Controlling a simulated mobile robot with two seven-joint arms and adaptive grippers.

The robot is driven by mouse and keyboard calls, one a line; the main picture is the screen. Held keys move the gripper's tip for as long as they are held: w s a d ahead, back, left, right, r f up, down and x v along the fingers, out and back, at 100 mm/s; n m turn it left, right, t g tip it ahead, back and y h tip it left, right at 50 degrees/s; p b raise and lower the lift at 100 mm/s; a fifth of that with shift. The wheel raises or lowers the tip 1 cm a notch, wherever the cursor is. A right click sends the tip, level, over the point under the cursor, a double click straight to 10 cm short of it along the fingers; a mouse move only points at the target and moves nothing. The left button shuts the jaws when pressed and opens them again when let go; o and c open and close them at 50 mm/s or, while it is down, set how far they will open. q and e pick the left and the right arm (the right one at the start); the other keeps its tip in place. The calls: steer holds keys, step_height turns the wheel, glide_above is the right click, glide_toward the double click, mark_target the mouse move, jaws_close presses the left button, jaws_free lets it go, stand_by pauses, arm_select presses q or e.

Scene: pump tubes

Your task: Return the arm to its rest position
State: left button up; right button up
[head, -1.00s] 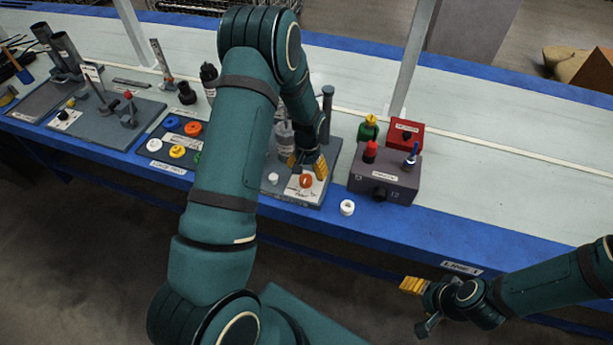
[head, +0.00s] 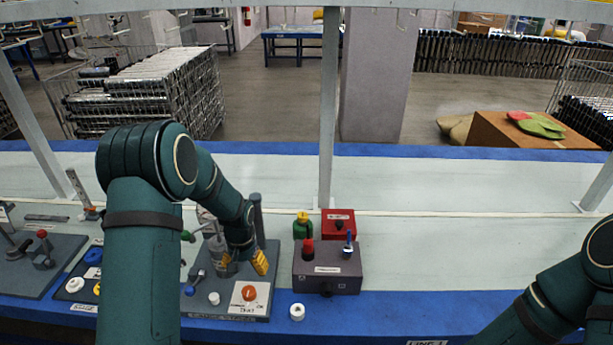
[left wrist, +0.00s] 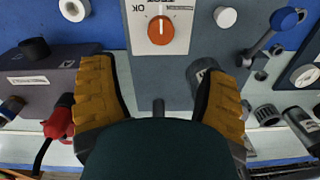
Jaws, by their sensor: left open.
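My left arm reaches in from the left of the head view. Its gripper (head: 244,266), with yellow finger pads, hangs over the grey test station (head: 205,302). In the left wrist view the two pads (left wrist: 160,88) stand wide apart with nothing between them. The orange knob (head: 249,293) on its white test label is in front of the fingers and apart from them; it also shows in the left wrist view (left wrist: 161,30). My right arm comes in at the lower right of the head view, with its gripper out of the picture.
A dark box (head: 320,270) with red and blue fittings stands right of the test station. A red box (head: 338,221) and a green bottle (head: 303,229) are behind it. A white ring (head: 297,312) lies at the bench's blue front edge. The bench (head: 450,250) is clear to the right.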

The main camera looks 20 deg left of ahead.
arm_select(q)
steer(key=s+d+f+h, duration=0.2)
steer(key=s+d+f, duration=0.2)
steer(key=s+d, duration=0.4)
steer(key=s+d+f+t+h, duration=0.1)
steer(key=s+d+f, duration=0.3)
steer(key=s+d, duration=0.5)
steer(key=d+h, duration=0.1)
steer(key=d, duration=0.3)
steer(key=shift+s+d+f+n+t, duration=0.2)
steer(key=shift+d+n+t, duration=0.1)
steer(key=shift+n, duration=0.1)
